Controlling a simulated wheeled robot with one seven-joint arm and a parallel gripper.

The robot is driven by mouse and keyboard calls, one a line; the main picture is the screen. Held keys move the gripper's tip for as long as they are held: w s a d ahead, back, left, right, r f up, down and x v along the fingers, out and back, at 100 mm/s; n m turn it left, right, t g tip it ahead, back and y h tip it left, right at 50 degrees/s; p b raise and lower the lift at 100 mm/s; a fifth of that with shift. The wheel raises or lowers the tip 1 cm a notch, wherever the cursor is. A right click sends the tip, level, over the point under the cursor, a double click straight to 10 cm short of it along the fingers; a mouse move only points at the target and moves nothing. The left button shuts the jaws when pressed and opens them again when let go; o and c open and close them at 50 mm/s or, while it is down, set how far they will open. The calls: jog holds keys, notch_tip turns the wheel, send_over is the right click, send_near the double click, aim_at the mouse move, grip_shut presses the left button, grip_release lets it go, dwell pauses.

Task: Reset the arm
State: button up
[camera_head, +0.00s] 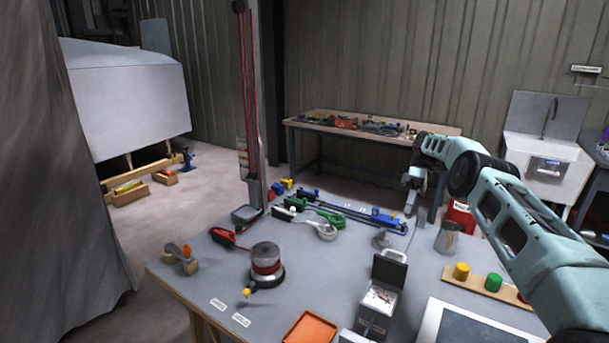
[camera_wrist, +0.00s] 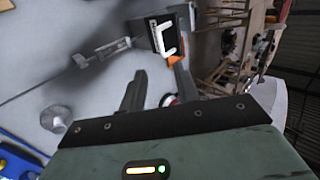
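My teal arm reaches in from the right edge of the head view. My gripper (camera_head: 411,198) hangs at its end, pointing down above the far right part of the grey workbench (camera_head: 205,275). In the wrist view the two dark fingers (camera_wrist: 160,80) stand apart with nothing between them, so the gripper is open and empty. Beyond them lie a dark block with a white C-shaped mark (camera_wrist: 165,36) and a small orange piece (camera_wrist: 174,60). The fingers look clear of the things on the bench, though the exact height is hard to tell.
A metal jug (camera_head: 448,238), a small open-lidded box (camera_head: 378,300), a wooden strip with coloured knobs (camera_head: 485,284) and a blue-ended tool (camera_head: 385,220) are near the arm. A post with red cables (camera_head: 249,110) rises at the back. A second bench (camera_head: 330,132) stands behind.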

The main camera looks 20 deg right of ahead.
jog(key=w+a+r+h+b, duration=0.1)
jog(key=a+r, duration=0.2)
jog(key=a, duration=0.7)
jog(key=w+a+r+h+b, duration=0.1)
jog(key=a+r, duration=0.2)
jog(key=a, duration=0.7)
jog(key=s+a+r+t+h, duration=0.1)
jog(key=s+a+r, duration=0.1)
jog(key=s+a, duration=0.35)
jog(key=s+a+r+h, duration=0.1)
jog(key=s+a, duration=0.1)
jog(key=a, duration=0.6)
jog(key=s+a+t+h+b, duration=0.1)
jog(key=s+a, duration=0.4)
jog(key=s, duration=0.3)
jog(key=s+a+t+h+b, duration=0.1)
jog(key=s+a, duration=0.3)
jog(key=s, duration=0.5)
jog(key=s+d+f+t+b, duration=0.1)
jog(key=s+f, duration=0.3)
jog(key=s, duration=1.2)
jog(key=shift+d+t, duration=0.6)
jog(key=shift+d, duration=0.05)
